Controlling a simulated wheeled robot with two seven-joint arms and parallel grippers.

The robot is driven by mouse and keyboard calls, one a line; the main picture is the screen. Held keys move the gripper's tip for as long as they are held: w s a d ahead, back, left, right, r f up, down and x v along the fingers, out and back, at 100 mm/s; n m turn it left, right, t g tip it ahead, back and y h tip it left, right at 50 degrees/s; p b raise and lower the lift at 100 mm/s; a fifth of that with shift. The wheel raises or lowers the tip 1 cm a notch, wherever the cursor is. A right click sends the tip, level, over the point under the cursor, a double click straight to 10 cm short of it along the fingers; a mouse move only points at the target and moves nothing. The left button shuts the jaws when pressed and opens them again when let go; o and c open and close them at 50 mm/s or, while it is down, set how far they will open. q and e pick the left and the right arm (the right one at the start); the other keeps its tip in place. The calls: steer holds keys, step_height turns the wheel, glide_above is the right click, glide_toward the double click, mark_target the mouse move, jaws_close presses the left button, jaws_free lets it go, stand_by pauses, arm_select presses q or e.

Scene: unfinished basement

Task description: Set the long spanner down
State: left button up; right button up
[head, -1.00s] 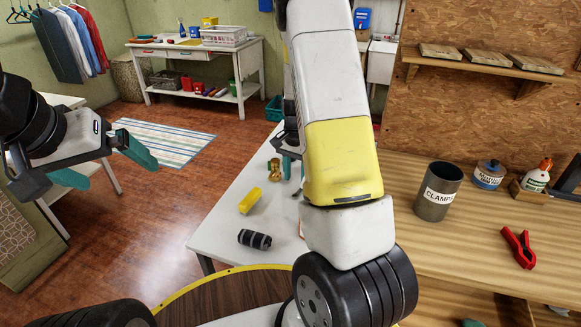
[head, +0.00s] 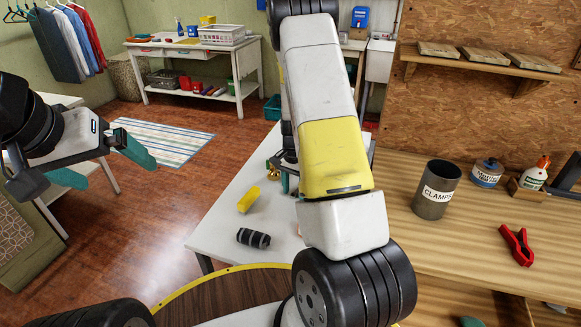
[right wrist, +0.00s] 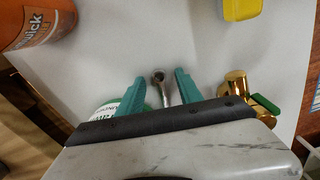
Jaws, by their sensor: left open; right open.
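In the right wrist view, the spanner (right wrist: 158,77), a grey metal tool with a ring end, appears to lie on the white table. Its ring end shows between the fingertips and its shaft runs back under my right gripper (right wrist: 160,85), which hides the rest. The two teal fingers stand apart on either side of it, open. In the head view my right arm hides most of that gripper and the spanner. My left gripper (head: 105,165) is open and empty at the left, above the floor and away from the white table.
On the white table (head: 215,225) are a yellow block (head: 248,199), a black ribbed cylinder (head: 253,238) and a brass valve (right wrist: 236,85). An orange container (right wrist: 40,20) stands near in the right wrist view. The wooden bench at right holds a clamps can (head: 436,190) and a red clamp (head: 517,245).

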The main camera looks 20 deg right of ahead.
jaws_close()
